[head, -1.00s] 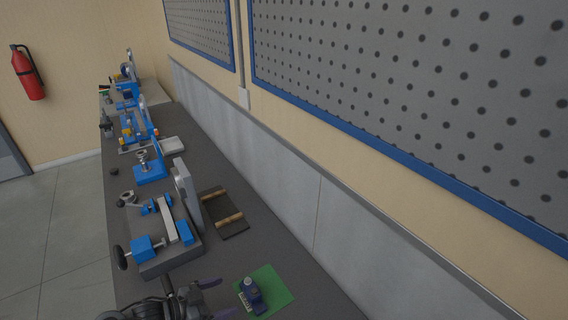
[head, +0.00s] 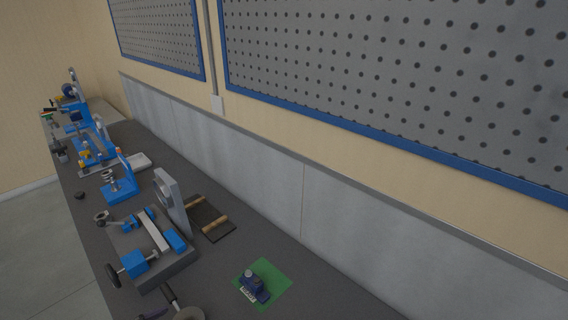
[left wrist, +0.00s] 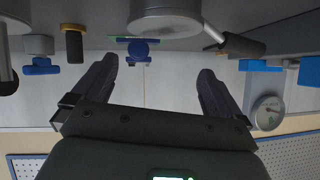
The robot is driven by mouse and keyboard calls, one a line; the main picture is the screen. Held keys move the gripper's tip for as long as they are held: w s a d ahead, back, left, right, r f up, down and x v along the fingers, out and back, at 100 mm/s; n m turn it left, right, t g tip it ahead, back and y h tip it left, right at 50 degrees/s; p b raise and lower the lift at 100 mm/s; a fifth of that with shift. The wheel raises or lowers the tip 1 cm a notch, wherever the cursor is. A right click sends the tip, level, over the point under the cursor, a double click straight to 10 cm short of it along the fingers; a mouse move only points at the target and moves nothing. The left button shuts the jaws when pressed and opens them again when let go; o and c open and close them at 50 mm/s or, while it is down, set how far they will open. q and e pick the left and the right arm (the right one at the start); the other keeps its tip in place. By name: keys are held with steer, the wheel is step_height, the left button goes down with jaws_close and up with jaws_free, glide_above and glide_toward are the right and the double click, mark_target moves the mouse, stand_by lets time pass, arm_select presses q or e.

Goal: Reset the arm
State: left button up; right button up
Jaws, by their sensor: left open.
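My left gripper (left wrist: 155,80) shows in the left wrist view with its two dark fingers spread wide and nothing between them. That view looks upside down, with the wall low in the picture. A grey round part with a crank and black handle (left wrist: 243,45) is near the fingers, apart from them. The same black crank handle (head: 169,294) shows at the bottom of the head view, where only a dark tip of my left gripper may show. A blue device on a green mat (head: 256,284) lies to its right. My right gripper is in neither view.
A blue and grey vise-like fixture (head: 150,248) and a dark tray with wooden rollers (head: 207,218) stand on the bench. More blue fixtures (head: 118,188) run toward the far end. The grey wall panel (head: 245,178) and pegboard bound the right.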

arm_select(q)
steer(key=s+y, duration=0.2)
steer(key=s+f+y, duration=0.1)
steer(key=s+y, duration=0.1)
steer(key=s+f+y, duration=0.1)
steer(key=s+y, duration=0.1)
steer(key=s, duration=0.1)
steer(key=shift+s+a+f+n+g, duration=0.1)
steer(key=shift+a+f+n+g, duration=0.1)
steer(key=shift+n+g, duration=0.2)
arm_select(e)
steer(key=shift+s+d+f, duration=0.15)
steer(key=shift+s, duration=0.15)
arm_select(q)
steer(key=s+r+n+g+y, duration=0.3)
steer(key=s+g+y, duration=0.15)
steer(key=s, duration=1.25)
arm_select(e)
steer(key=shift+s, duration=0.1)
arm_select(q)
steer(key=s+d+n+h, duration=0.1)
steer(key=d+n+h, duration=0.3)
steer(key=d, duration=0.6)
step_height(320, 180, up, 23)
steer(key=p, duration=2.4)
steer(key=shift+a+m+g, duration=0.2)
steer(key=shift+m+g, duration=0.1)
steer(key=shift+g, duration=0.15)
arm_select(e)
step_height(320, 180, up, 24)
